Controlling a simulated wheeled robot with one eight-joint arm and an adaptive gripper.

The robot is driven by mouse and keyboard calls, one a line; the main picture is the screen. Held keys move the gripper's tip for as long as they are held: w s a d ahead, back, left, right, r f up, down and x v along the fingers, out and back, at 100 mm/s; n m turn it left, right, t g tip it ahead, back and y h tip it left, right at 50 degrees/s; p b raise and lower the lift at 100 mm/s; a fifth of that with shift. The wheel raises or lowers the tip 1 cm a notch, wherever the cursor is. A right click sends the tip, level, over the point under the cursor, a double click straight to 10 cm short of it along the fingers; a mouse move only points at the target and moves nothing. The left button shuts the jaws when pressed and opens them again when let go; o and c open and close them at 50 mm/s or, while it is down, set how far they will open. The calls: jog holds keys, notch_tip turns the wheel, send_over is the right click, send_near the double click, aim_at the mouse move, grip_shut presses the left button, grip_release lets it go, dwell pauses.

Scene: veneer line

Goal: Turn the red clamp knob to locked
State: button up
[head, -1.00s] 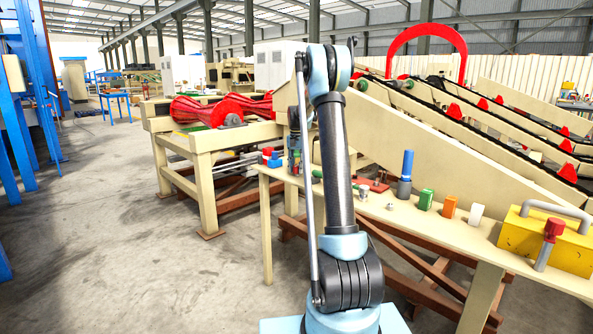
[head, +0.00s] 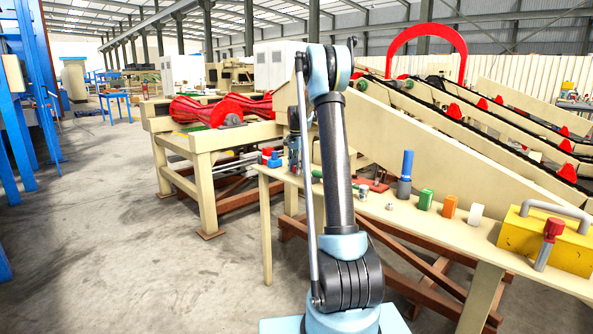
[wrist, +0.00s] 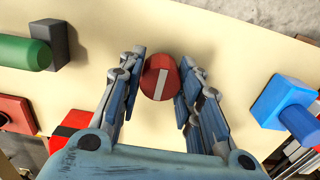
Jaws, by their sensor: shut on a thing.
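The red clamp knob (wrist: 150,80) is round with a white stripe across its top. In the wrist view it sits at the upper middle, over the cream bench top. The stripe runs nearly lengthwise between the fingers, leaning a little to the right at its upper end. My gripper (wrist: 163,72) is shut on the knob, one finger on each side. The knob's base is hidden beneath it. In the head view my arm reaches over the left end of the bench, and the knob cannot be made out there.
In the wrist view a blue block (wrist: 292,102) is right of my gripper, and a green cylinder (wrist: 22,51) with a dark block (wrist: 52,42) is left. On the bench (head: 455,228) stand a blue-topped cylinder (head: 406,165), small coloured blocks and a yellow box (head: 530,240).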

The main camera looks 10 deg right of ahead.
jog(key=shift+a, duration=0.15)
jog(key=o, duration=1)
jog(key=shift+o, duration=0.2)
notch_tip(320, 180, up, 12)
jog(key=shift+w, duration=0.1)
